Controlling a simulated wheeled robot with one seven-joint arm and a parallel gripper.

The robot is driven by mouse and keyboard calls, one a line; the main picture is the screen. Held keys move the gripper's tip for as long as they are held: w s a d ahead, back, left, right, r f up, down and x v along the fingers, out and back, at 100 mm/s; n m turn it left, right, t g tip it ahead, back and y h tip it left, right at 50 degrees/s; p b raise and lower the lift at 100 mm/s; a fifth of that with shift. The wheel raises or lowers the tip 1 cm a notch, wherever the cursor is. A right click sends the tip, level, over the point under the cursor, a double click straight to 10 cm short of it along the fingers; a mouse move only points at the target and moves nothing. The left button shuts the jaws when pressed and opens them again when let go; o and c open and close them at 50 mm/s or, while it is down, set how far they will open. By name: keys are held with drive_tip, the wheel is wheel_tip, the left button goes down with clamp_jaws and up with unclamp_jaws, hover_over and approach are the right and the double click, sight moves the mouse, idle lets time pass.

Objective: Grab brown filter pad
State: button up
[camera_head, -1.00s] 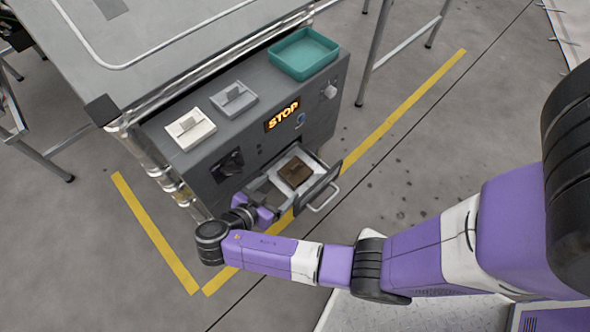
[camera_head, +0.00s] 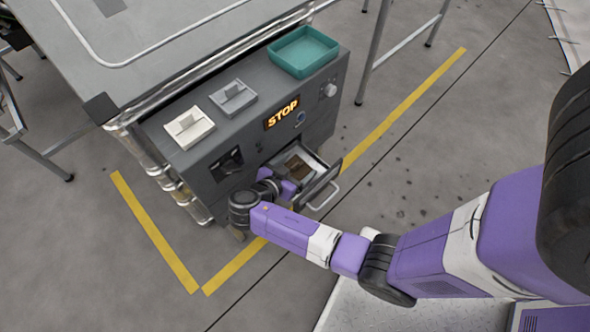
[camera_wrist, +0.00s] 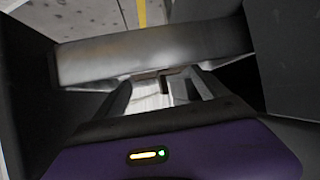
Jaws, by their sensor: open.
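The brown filter pad (camera_head: 299,169) lies in the open drawer (camera_head: 322,187) at the front of the grey machine, partly hidden behind my wrist in the head view. My gripper (camera_head: 287,184) is at the drawer, close to the pad, with its fingertips hard to make out there. In the wrist view my gripper (camera_wrist: 160,92) shows two dark fingers spread apart, with a pale surface between them. A small brownish edge shows ahead of the fingers, but I cannot tell whether it is the pad.
A white block (camera_head: 189,128), a grey block (camera_head: 233,97) and a teal tray (camera_head: 303,52) sit on top of the machine. A lit STOP sign (camera_head: 282,113) and knobs are on its front. The drawer handle (camera_head: 325,196) sticks out. Yellow-marked floor around is clear.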

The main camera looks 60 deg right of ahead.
drive_tip(key=c, duration=1.1)
drive_tip(key=shift+r, duration=0.1)
